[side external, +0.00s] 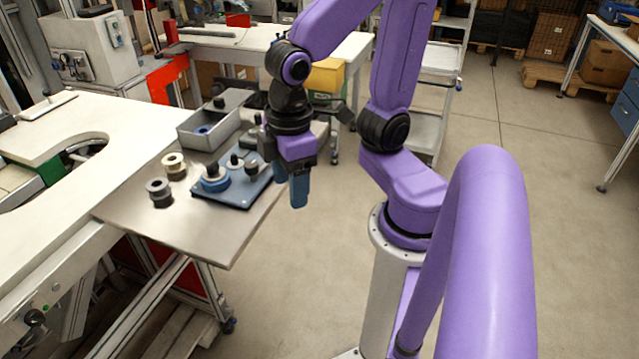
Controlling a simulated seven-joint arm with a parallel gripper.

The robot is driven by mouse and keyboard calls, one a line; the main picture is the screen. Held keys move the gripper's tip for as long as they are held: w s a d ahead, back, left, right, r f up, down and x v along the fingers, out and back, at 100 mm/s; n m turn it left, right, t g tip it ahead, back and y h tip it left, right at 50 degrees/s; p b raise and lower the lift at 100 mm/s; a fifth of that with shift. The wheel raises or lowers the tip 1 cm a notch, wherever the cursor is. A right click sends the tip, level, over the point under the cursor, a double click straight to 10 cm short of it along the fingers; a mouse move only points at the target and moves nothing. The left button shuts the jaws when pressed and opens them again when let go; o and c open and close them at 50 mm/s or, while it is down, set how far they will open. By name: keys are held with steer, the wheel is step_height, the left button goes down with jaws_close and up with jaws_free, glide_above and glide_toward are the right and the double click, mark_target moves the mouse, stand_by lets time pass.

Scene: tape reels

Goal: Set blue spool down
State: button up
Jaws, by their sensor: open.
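A blue spool (215,184) sits around a dark peg on the blue board (236,199), at the board's left side. My gripper (299,192) has blue fingers pointing down and is to the right of the board, near the metal table's right edge. It is apart from the blue spool, and nothing shows held in it. The gap between the fingers is hard to see from this side. More dark pegs (252,167) stand on the board, with pale rings near their bases.
A pale spool (174,164) and a grey spool (159,191) stand on the metal table (205,233) left of the board. A grey bin (212,114) behind holds a small blue item (202,130). The table's front area is clear.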

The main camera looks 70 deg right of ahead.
steer(key=s+n, duration=0.1)
steer(key=s+d+n, duration=0.1)
steer(key=s, duration=0.1)
steer(key=s+f, duration=0.1)
steer(key=shift+s+d+n, duration=0.35)
steer(key=shift+n, duration=0.05)
stand_by(0.9)
